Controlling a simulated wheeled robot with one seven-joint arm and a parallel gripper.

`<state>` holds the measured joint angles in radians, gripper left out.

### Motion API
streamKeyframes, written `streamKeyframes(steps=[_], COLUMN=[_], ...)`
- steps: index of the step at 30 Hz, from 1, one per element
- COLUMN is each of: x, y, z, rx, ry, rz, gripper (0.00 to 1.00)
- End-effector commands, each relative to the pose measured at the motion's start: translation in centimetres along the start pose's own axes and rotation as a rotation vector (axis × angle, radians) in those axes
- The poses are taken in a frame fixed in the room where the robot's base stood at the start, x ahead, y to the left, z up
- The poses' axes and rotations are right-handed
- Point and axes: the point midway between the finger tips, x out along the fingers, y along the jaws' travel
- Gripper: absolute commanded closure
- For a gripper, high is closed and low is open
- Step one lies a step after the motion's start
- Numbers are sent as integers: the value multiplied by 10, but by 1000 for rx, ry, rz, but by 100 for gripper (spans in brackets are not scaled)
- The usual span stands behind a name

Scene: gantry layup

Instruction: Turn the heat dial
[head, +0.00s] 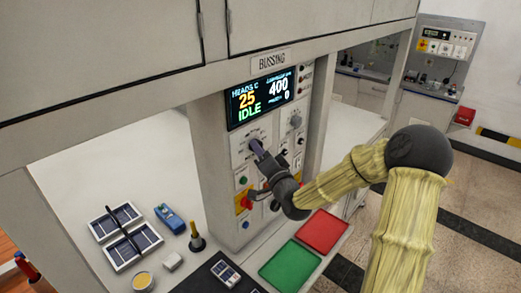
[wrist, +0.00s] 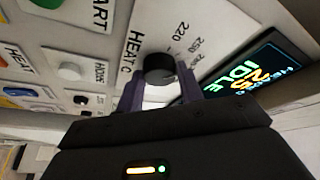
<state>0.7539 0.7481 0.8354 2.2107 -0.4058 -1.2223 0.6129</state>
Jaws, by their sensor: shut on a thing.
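The heat dial (wrist: 158,68) is a black round knob on a white plate marked HEAT C, with numbers such as 220 and 250 around it in the wrist view. My gripper (wrist: 160,84) has its two purple fingers on either side of the knob, shut on it. The display (head: 262,97) above reads 25 and IDLE, with 400 and 0 at right.
A second knob (head: 295,121) sits right of the dial, with buttons and a red-yellow switch (head: 243,201) below. A green tray (head: 291,266), a red tray (head: 322,232), a panel carrier (head: 125,236) and a blue tool (head: 170,218) lie on the bench.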

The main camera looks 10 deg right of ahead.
Motion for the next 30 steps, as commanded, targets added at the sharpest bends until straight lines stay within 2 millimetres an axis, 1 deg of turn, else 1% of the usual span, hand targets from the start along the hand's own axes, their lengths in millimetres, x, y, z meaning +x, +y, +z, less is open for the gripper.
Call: streamKeyframes(steps=[6,12,18,29,30], x=[0,0,0,0,0], y=[-3,-3,-2,-1,-1], z=[-2,-2,-2,-1,-1], rx=[150,237,273,277,277], ry=[-10,-15,-18,-19,-18], rz=[67,104,120,122,122], gripper=[86,86,86,86,59])
